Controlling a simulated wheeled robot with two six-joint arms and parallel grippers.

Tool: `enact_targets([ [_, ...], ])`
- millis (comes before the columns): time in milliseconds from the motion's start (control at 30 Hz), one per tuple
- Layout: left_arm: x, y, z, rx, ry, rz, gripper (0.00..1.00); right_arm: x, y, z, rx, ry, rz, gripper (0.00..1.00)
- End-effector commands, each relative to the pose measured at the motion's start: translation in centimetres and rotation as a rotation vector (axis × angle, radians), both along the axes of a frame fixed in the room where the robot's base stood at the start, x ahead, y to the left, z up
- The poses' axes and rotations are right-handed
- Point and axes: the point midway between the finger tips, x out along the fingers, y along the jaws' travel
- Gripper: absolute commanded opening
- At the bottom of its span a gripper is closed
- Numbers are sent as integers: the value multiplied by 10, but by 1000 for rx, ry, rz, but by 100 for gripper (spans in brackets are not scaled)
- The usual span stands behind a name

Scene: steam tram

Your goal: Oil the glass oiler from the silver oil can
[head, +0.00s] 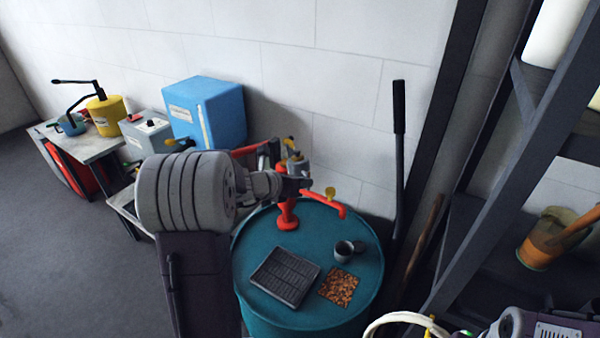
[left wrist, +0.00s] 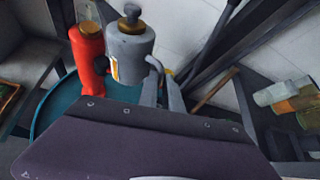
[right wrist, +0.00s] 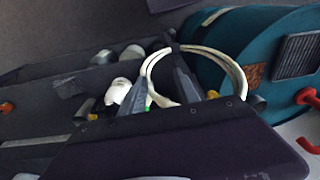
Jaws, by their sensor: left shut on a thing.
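The silver oil can (left wrist: 128,48), a grey cylinder with a knob on top, shows in the left wrist view. My left gripper (left wrist: 165,84) is shut on it at its side, where a curved grey part stands out. In the head view my left gripper (head: 296,184) is above the back of the teal drum, and the can (head: 297,167) is mostly hidden behind it. My right gripper (right wrist: 160,70) is open, its fingers apart in front of a pale hose loop; I cannot tell that it touches anything.
The teal drum (head: 252,262) carries a red pump (head: 287,213), a dark ribbed tray (head: 285,277), a small cup (head: 344,251) and a brown speckled patch (head: 339,287). A blue box (head: 205,112) stands by the wall. A dark shelf frame with an orange pot (head: 542,245) is at right.

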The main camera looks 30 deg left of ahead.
Motion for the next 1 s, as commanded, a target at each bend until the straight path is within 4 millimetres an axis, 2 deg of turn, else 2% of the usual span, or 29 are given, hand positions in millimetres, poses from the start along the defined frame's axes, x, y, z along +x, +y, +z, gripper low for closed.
enact_targets([
  [167, 0, 0, 0, -1, 0, -1, 0, 0, 0, 0, 0, 1, 0, 38],
  [833, -3, 1, 11, -57, 48, 0, 0, 0, 0, 34, 0, 1, 0, 38],
  [1000, -4, 1, 11, -68, 56, -1, 0, 0, 0, 38, 0, 1, 0, 38],
])
